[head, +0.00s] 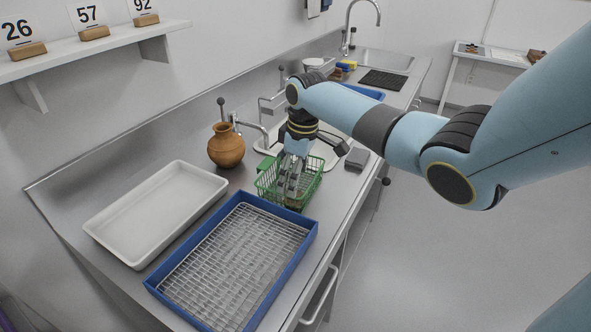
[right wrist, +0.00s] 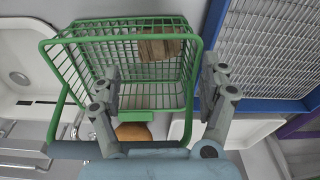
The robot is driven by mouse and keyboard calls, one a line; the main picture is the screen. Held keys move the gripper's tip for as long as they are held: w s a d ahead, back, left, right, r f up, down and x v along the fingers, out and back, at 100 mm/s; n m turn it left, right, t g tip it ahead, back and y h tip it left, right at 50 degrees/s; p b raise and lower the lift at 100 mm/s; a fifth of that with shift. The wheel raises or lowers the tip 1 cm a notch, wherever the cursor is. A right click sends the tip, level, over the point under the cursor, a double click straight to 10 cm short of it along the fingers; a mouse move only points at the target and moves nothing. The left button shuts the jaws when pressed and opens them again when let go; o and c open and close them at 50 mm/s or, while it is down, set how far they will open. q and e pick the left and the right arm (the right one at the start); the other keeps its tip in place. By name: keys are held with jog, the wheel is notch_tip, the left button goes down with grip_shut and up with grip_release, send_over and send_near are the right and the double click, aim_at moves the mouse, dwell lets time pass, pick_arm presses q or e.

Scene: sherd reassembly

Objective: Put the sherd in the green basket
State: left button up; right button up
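The green wire basket (head: 268,186) stands on the steel counter. It also fills the upper left of the right wrist view (right wrist: 55,48). The brown sherd (right wrist: 160,44) lies inside the basket, near its far end in the right wrist view. My right gripper (head: 290,188) points down into the basket. Its two fingers show wide apart in the right wrist view (right wrist: 161,68), with nothing between them, and the sherd is apart from them. In the head view the fingers and basket wires mostly hide the sherd. My left gripper is in neither view.
A blue tray with a wire rack (head: 312,228) is just in front of the basket. A white tray (head: 105,240) lies to its left. An orange-brown jug (head: 226,148) stands behind, near the sink tap. A dark grey block (head: 357,158) lies right of the basket.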

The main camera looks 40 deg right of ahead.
notch_tip(320, 180, up, 13)
jog(key=s, duration=0.1)
jog(key=shift+d+f+b, duration=0.15)
jog(key=shift+d+b, duration=0.15)
jog(key=shift+s+f, duration=0.1)
jog(key=shift+s, duration=0.05)
dwell(0.5)
